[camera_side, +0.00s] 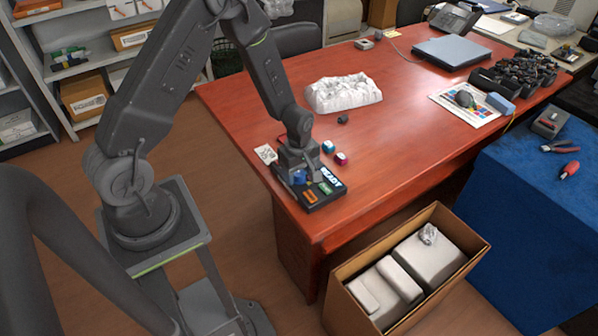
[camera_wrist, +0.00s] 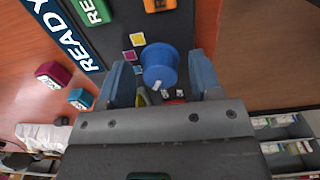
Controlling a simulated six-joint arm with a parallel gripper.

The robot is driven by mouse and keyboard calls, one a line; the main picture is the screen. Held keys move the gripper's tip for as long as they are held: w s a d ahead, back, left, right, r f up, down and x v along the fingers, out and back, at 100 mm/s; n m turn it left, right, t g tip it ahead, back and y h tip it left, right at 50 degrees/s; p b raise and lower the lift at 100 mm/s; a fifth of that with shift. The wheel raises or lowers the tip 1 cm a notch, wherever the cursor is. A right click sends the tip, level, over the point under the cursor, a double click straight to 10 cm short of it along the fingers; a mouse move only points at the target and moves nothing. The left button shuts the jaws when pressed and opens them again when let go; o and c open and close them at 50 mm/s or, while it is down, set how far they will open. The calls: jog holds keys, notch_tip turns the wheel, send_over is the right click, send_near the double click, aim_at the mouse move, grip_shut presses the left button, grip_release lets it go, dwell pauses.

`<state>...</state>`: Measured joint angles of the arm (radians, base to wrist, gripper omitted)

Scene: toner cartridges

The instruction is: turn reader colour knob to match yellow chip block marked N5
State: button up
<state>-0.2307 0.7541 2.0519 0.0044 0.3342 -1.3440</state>
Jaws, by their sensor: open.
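The reader (camera_side: 318,198) is a dark flat box with a READY label at the front left corner of the red desk. Its blue knob (camera_wrist: 160,66) has a white mark at its lower edge in the wrist view. Small yellow, magenta and cyan squares lie beside the knob. My gripper (camera_wrist: 161,80) is open, one finger on each side of the knob; contact is not clear. In the side view my gripper (camera_side: 297,160) is down over the reader. A yellow bit (camera_wrist: 142,98) shows behind the knob, mostly hidden; I cannot tell whether it is the N5 block.
A cyan block (camera_side: 328,146) and a magenta block (camera_side: 341,158) sit on the desk beside the reader. A small dark piece (camera_side: 343,119) and a white crumpled form (camera_side: 343,93) lie farther back. An open carton (camera_side: 345,303) stands below the desk's front edge.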

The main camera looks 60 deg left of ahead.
jog(key=c, duration=0.9)
jog(key=shift+c, duration=0.2)
